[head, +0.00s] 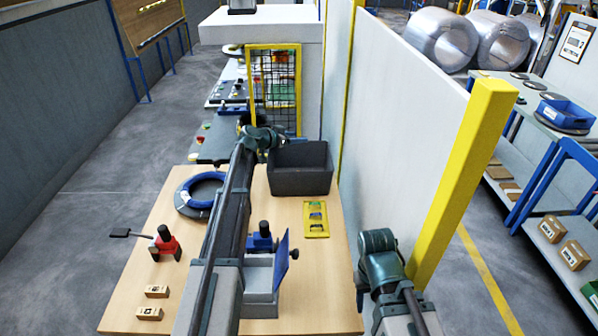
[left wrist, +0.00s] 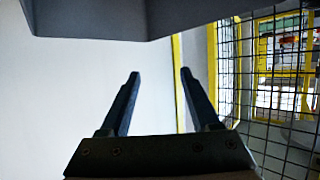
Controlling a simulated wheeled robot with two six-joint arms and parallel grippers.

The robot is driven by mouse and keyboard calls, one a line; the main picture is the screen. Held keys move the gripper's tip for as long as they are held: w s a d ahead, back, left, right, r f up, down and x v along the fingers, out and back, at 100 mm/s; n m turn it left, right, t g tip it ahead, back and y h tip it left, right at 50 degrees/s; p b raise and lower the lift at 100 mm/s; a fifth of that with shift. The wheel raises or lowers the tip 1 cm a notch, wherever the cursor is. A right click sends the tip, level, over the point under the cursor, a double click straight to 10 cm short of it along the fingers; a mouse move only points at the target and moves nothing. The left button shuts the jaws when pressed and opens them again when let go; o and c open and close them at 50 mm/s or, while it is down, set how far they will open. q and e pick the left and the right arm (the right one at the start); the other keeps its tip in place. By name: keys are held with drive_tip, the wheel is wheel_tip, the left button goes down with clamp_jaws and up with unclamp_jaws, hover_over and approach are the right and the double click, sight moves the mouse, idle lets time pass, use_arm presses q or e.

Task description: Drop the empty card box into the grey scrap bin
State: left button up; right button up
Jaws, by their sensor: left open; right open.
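The dark grey open-topped bin (head: 300,186) stands at the far right of the wooden table in the head view. Two small brown card boxes, one (head: 157,291) behind the other (head: 149,313), lie at the table's near left; I cannot tell whether either is empty. My left arm reaches over the table to beside the bin's far left corner. My left gripper (left wrist: 160,72) is open, with nothing between its fingers in the left wrist view; its fingers are not distinguishable in the head view. My right arm is folded at the table's right edge, its gripper out of sight.
On the table (head: 130,270) are a blue coil (head: 203,190), a red tool (head: 165,242), a yellow tray (head: 316,219) and a grey box with a blue lid (head: 261,275). A mesh screen (head: 275,90) stands behind the bin; a white partition (head: 390,130) runs along the right.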

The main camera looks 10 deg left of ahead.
use_arm(q)
drive_tip(key=p+v, duration=0.5)
drive_tip(key=v, duration=0.9)
